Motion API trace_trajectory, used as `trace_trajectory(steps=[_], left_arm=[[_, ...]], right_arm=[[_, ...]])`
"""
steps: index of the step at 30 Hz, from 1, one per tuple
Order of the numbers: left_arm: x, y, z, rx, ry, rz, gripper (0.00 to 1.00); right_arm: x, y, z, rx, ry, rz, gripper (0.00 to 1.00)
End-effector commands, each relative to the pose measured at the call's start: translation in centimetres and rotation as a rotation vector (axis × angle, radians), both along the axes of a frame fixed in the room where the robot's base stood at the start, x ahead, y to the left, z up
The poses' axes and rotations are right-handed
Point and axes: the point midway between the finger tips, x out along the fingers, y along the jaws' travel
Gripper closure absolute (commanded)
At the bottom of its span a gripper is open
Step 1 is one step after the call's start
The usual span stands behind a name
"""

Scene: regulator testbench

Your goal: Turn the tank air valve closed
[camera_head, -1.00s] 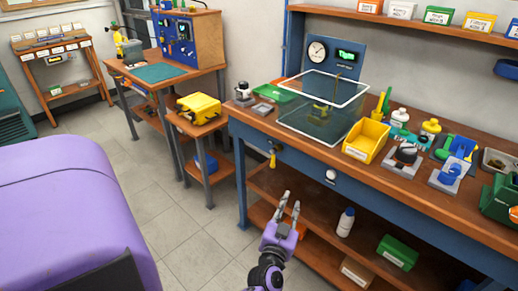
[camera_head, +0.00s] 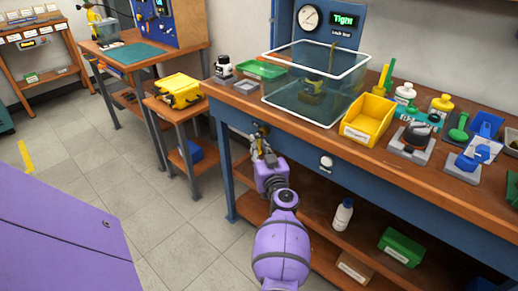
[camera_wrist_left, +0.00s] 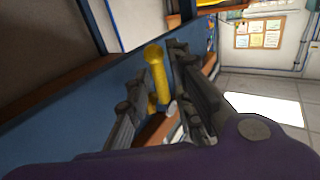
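The yellow valve handle (camera_wrist_left: 160,78) is on the blue front rail of the workbench and shows in the left wrist view between the fingers of my left gripper (camera_wrist_left: 160,68). The fingers are spread on either side of it, and I cannot tell whether either touches it. In the head view my left gripper (camera_head: 260,146) is at the rail, below the clear tank's left part, and mostly hides the handle (camera_head: 262,128). The clear tank (camera_head: 312,90) stands on the bench with a yellow-green part inside. My right gripper is not in view.
A leak test panel (camera_head: 343,22) behind the tank shows "Tight". A yellow bin (camera_head: 368,122) stands right of the tank. A white knob (camera_head: 326,163) is on the rail. The lower shelf holds a white bottle (camera_head: 342,216) and green box (camera_head: 400,249). Open floor lies left.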

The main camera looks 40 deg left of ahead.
Motion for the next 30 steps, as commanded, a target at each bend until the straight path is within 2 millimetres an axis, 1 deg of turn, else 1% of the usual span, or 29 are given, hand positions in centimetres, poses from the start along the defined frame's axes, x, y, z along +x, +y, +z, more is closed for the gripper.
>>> trace_trajectory(steps=[1,4,12,13,16,18,30], left_arm=[[0.31,0.43,-0.23,0.001,0.001,0.0,0.79],[0.74,0.87,-0.11,-0.001,0.0,-0.001,0.79],[0.85,1.07,0.05,0.0,0.0,-0.001,0.79],[0.85,1.07,0.05,0.0,0.0,-0.001,0.8],[0.84,1.05,0.04,0.0,0.0,-0.001,0.94],[0.84,1.05,0.04,0.0,0.0,-0.001,1.0],[1.0,1.06,0.05,-0.004,0.0,-0.001,1.0]], right_arm=[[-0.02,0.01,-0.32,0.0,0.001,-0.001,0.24],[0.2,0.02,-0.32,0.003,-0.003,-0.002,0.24],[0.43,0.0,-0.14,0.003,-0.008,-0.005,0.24],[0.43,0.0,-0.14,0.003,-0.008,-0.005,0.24],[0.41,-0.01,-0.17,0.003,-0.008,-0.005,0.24],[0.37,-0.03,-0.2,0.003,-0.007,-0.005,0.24],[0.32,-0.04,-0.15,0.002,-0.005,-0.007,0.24]])
